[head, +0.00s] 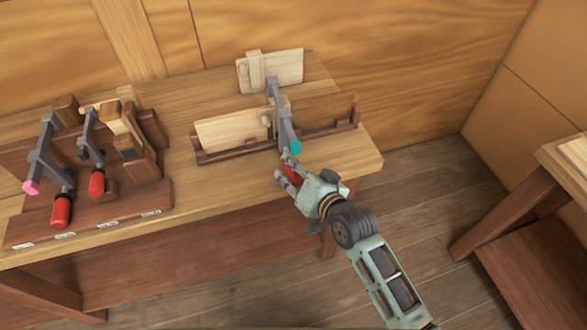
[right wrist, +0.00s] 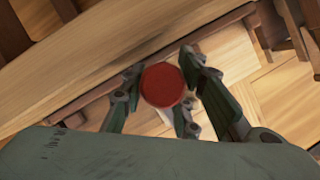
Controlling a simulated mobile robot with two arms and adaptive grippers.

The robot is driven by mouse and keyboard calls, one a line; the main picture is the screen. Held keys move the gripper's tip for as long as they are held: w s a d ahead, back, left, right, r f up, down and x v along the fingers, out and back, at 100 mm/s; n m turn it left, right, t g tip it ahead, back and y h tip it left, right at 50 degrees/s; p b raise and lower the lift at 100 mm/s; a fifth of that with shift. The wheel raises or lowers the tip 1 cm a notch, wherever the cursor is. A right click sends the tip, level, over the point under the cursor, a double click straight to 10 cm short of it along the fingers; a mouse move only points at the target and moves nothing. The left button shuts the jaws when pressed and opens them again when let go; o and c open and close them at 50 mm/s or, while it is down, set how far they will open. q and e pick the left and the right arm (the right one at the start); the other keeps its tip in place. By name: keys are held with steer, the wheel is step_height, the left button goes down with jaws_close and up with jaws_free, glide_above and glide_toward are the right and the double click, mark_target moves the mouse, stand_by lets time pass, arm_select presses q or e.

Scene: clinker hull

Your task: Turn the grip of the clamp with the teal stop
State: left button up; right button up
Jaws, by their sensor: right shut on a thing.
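The clamp with the teal stop (head: 295,148) has a grey metal bar (head: 281,115) and sits across the pale planks held in a dark wooden cradle on the bench. Its red grip (head: 291,172) is partly hidden by my right gripper (head: 287,178). In the right wrist view the round end of the red grip (right wrist: 163,84) shows between the fingers of my right gripper (right wrist: 165,95), which is shut on it. My left gripper is not in view.
A rack (head: 120,207) on the bench's left holds a clamp with a pink stop (head: 31,187), another grey clamp (head: 88,130) and a wooden plane-like tool (head: 125,130). A second table (head: 560,165) stands at right. Floor between is clear.

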steer(key=shift+d+f, duration=0.1)
steer(key=shift+f, duration=0.05)
steer(key=m+b, duration=0.1)
steer(key=m+y+b, duration=0.1)
steer(key=shift+f+y+b, duration=0.25)
steer(key=shift+y+b, duration=0.05)
steer(key=shift+b, duration=0.05)
steer(key=shift+m+y+b, duration=0.4)
steer(key=shift+m+b, duration=0.3)
steer(key=shift+b, duration=0.55)
steer(key=shift+r+m+y+b, duration=0.15)
steer(key=shift+m+y+b, duration=0.15)
steer(key=shift+b, duration=0.05)
steer(key=o, duration=1.1)
